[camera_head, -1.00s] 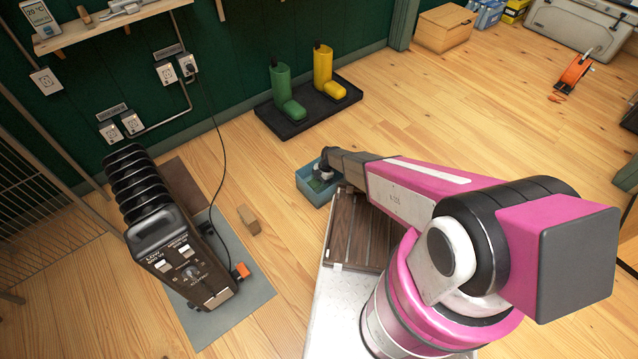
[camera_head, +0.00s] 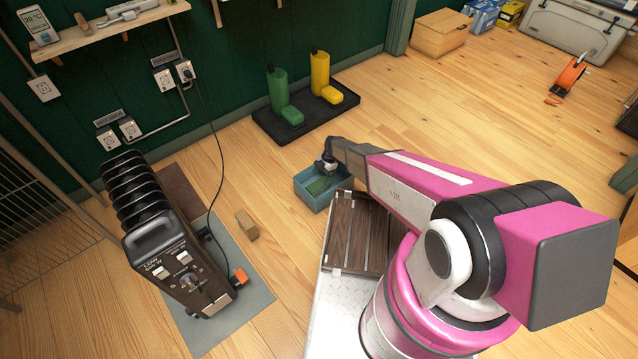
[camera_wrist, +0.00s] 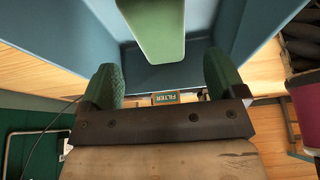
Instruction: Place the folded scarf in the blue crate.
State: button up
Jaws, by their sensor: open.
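The blue crate (camera_head: 306,200) stands on the wood floor beside the slatted bench top, and its blue walls fill much of the wrist view (camera_wrist: 165,78). The folded scarf, a green flat piece (camera_head: 319,186), lies inside the crate. It shows in the wrist view as a pale green shape (camera_wrist: 158,30) with its upper part cut off by the frame. My gripper (camera_head: 326,166) is over the crate's far right side. In the wrist view its two green-padded fingers (camera_wrist: 162,64) are spread apart with nothing held between them, and the scarf is beyond their tips.
A dark slatted wooden top (camera_head: 358,232) is right of the crate, near my arm. A small wooden block (camera_head: 247,225) and a black-and-brown heater (camera_head: 180,260) on a grey mat stand to the left. Green and yellow boots stand on a black tray (camera_head: 306,122) behind. Floor between is clear.

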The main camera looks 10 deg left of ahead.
jog(key=shift+v, duration=1.8)
jog(key=shift+d+r, duration=0.15)
jog(key=shift+r, duration=0.05)
jog(key=s+d+r+m+t+h, duration=0.1)
jog(key=s+d+r+m, duration=0.3)
jog(key=d+r+m, duration=0.5)
jog(key=s+d+r+m+t+h, duration=0.1)
jog(key=s+d+r+m, duration=0.4)
jog(key=d+r+m, duration=0.4)
jog(key=s+d+r+m+t+h, duration=0.1)
jog(key=s+d+r+m, duration=0.4)
jog(key=d+r+m, duration=0.4)
jog(key=d+r, duration=0.6)
jog(key=r, duration=0.6)
jog(key=shift+s+m, duration=0.25)
jog(key=shift+m, duration=0.15)
jog(key=shift+a, duration=0.1)
